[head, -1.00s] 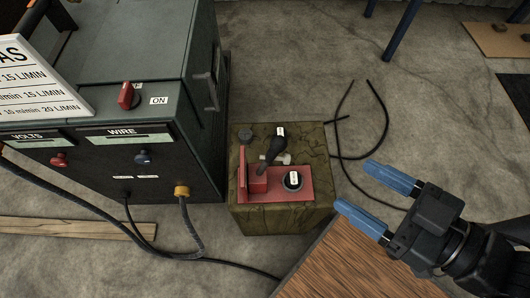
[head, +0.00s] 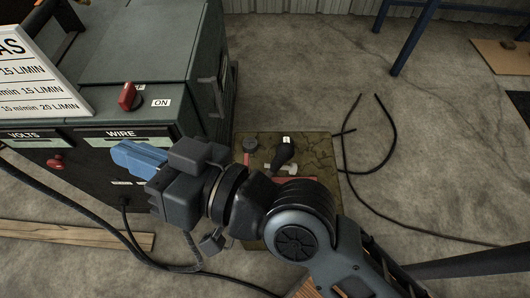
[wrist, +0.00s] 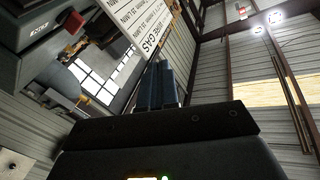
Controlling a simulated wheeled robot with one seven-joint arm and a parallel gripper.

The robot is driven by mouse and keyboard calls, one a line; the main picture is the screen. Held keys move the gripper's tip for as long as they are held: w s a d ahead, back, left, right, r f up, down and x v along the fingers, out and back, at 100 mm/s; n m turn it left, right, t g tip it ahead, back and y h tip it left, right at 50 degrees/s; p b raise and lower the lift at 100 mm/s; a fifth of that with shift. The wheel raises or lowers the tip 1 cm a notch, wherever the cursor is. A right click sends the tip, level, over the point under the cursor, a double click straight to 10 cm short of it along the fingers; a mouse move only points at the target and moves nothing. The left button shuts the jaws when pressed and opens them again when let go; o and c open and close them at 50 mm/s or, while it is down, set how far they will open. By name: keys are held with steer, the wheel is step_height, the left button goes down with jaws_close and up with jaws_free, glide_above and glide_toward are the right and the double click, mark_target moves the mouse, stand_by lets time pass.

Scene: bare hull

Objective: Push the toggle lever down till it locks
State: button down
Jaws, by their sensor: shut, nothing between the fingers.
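The toggle lever (head: 284,151) has a black grip with a white label at its tip. It rises from a red clamp base (head: 262,179) on an olive, crackled box (head: 313,152). My arm hides most of the base and the box's lower front in the head view. My gripper (head: 138,157) is shut and empty, with blue fingers pointing left. It is left of the lever, in front of the welding machine, and apart from the lever. In the wrist view the fingers (wrist: 162,86) are side by side; the lever does not show there.
The welding machine (head: 140,50) stands left of the box, with a red switch (head: 128,96) and a gas sign (head: 40,75). Black cables (head: 375,165) lie on the concrete floor right of the box. A plank (head: 60,232) lies at lower left.

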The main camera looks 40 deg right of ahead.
steer(key=w+a+r+n+g+y+b, duration=0.2)
steer(key=w+a+r+n+g+y, duration=0.25)
steer(key=a+r+n+y, duration=0.45)
steer(key=n+g+h+b, duration=0.8)
steer(key=n+g+h, duration=0.6)
steer(key=n+h, duration=0.45)
glide_above(272, 165)
steer(key=w+a, duration=0.1)
step_height(272, 165, down, 24)
steer(key=shift+m, duration=0.35)
